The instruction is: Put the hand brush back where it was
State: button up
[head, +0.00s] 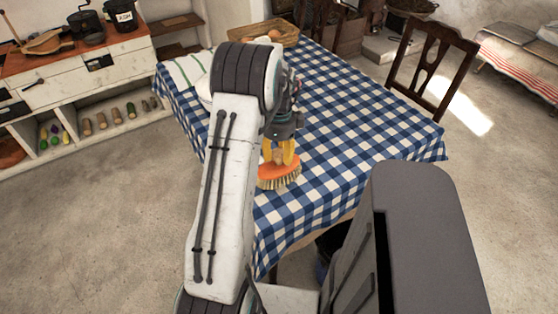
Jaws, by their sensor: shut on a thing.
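The hand brush (278,178) has an orange back and pale bristles that point down. It is at the near left part of the table with the blue and white checked cloth (340,130). My gripper (280,158), with yellow fingers, is above the brush and shut on it. My arm hides the left end of the brush and part of the cloth beside it. I cannot tell whether the bristles touch the cloth.
A wicker tray (262,35) with round things in it and a striped towel (188,68) lie at the table's far end. A wooden chair (432,65) stands at the right side. The cloth right of the brush is clear.

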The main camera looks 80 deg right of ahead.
aim_at(279, 163)
jog(key=shift+f, duration=1.65)
jog(key=shift+f, duration=0.2)
jog(key=o, duration=1)
jog(key=shift+r, duration=0.1)
notch_tip(279, 163, up, 11)
jog(key=shift+d+r, duration=0.1)
jog(key=shift+r, duration=0.55)
